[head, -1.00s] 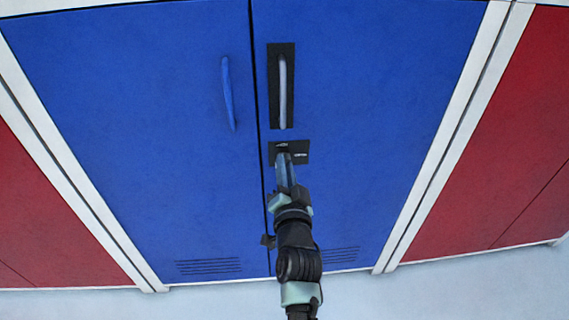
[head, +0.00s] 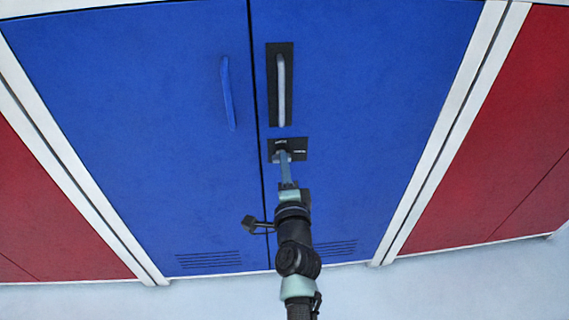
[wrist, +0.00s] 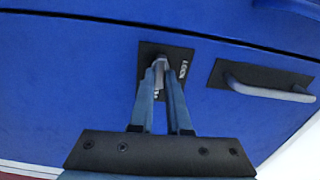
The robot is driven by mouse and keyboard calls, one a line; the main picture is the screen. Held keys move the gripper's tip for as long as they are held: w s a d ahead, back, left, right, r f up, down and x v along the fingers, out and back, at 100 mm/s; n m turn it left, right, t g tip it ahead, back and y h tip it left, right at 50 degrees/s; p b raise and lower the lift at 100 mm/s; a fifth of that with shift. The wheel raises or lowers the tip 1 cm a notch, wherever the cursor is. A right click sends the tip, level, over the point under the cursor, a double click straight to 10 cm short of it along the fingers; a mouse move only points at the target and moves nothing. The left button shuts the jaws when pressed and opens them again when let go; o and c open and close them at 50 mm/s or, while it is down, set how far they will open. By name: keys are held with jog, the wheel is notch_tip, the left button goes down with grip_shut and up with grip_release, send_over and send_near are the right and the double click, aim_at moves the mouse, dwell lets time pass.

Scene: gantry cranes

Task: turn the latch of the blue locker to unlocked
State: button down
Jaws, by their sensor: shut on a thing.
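The blue locker (head: 150,120) fills the middle of the head view, with two doors meeting at a dark seam. On its right door a small black latch plate (head: 301,156) with white markings sits below the handle. In the wrist view the plate (wrist: 183,55) carries a small grey latch (wrist: 161,62). My gripper (wrist: 162,72) is shut on this latch, with one finger on each side of it. In the head view my gripper (head: 284,157) reaches up to the plate and hides most of the latch. The marking's wording is too small to read.
A grey handle (head: 282,90) on a black backing stands above the latch plate; it also shows in the wrist view (wrist: 270,90). A blue handle (head: 228,92) is on the left door. Red lockers (head: 500,150) flank both sides. Pale floor (head: 420,290) lies in front.

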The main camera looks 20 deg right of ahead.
jog(key=shift+m, duration=0.4)
jog(key=c, duration=0.9)
grip_release()
jog(key=p+v, duration=0.3)
jog(key=v, duration=1)
